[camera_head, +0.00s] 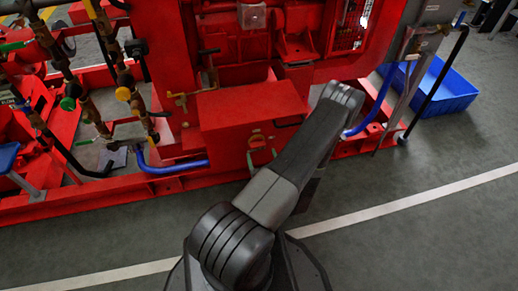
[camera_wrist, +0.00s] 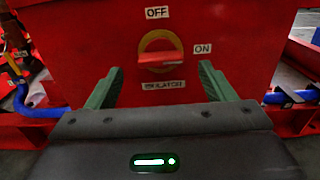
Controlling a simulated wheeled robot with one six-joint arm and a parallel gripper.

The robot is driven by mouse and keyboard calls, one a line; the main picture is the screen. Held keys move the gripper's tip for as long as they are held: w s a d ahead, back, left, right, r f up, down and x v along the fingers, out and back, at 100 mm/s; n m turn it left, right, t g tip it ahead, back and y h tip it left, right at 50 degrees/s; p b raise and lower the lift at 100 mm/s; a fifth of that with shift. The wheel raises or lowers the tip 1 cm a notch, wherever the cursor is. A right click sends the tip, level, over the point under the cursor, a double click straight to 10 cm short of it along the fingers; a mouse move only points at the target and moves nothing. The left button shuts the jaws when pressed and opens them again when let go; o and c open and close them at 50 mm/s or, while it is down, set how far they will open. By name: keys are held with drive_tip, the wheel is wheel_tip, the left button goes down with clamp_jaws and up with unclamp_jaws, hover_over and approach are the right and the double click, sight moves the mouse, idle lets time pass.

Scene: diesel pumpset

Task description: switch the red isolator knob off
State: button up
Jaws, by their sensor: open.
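The red isolator knob (camera_wrist: 160,59) shows in the wrist view on the front of a red box (camera_wrist: 95,40), with a yellow ring (camera_wrist: 146,40) around it. Its handle lies roughly level, in line with the "ON" label (camera_wrist: 202,49) at right. An "OFF" label (camera_wrist: 157,13) is above and an "ISOLATOR" label (camera_wrist: 164,84) below. My gripper (camera_wrist: 160,70) is open, its green fingers apart to the left and right of the knob, with nothing between them touching it visibly.
A blue hose (camera_head: 172,168) runs low to the left of the box. Pipes with a yellow handle (camera_head: 123,94) and a green handle (camera_head: 67,103) stand farther left. A blue tray (camera_head: 445,92) is on the floor at right. The front floor is clear.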

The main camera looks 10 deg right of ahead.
sight(259, 147)
drive_tip(key=shift+w+b, duration=0.35)
drive_tip(key=shift+w, duration=2.1)
drive_tip(key=c, duration=1)
